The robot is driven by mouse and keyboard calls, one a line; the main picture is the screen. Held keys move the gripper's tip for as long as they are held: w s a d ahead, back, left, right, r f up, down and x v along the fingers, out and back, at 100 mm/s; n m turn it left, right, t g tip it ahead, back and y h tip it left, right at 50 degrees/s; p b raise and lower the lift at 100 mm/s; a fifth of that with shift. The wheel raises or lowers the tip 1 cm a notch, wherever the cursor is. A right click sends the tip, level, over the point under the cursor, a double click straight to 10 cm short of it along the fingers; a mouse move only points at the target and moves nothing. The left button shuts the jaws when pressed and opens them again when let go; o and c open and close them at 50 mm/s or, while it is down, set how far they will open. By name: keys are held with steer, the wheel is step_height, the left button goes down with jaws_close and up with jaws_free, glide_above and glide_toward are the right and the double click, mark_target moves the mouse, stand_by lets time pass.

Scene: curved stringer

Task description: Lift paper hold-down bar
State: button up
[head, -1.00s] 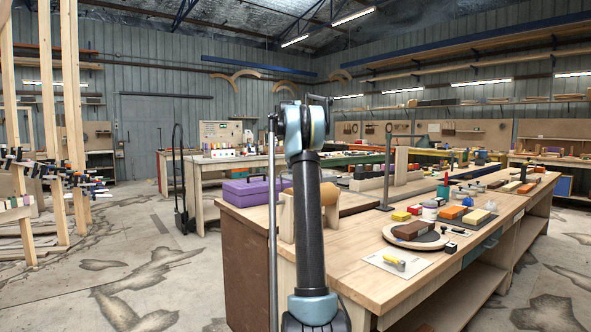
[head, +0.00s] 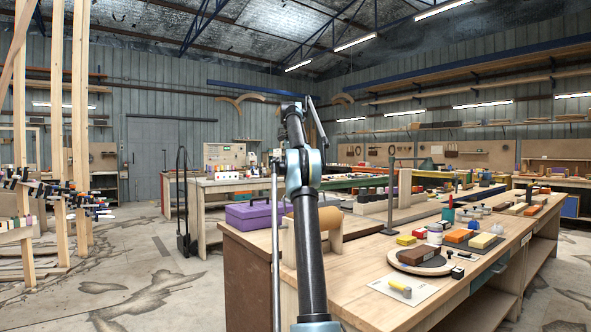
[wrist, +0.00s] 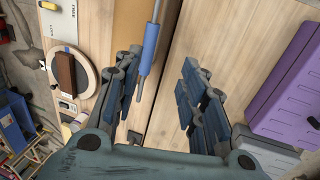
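In the wrist view my gripper (wrist: 162,98) is open, its two dark jointed fingers wide apart with nothing between the tips. A thin metal rod with a blue sleeve (wrist: 150,45), which looks like the hold-down bar, lies near the left finger over the bench. Whether the finger touches it I cannot tell. The brown paper roll (wrist: 130,28) is beside the rod at the top. In the head view the paper roll (head: 330,218) sits in a wooden stand on the bench, partly behind my arm. The bar is not clear there.
A purple case (head: 255,214) stands left of the roll; it also shows in the wrist view (wrist: 288,95). A round board (head: 440,268) with a brown block (head: 417,256), a white sheet (head: 401,290) and several small blocks lie to the right on the bench (head: 365,270). A metal post (head: 391,190) stands behind.

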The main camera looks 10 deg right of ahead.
steer(key=shift+v, duration=0.75)
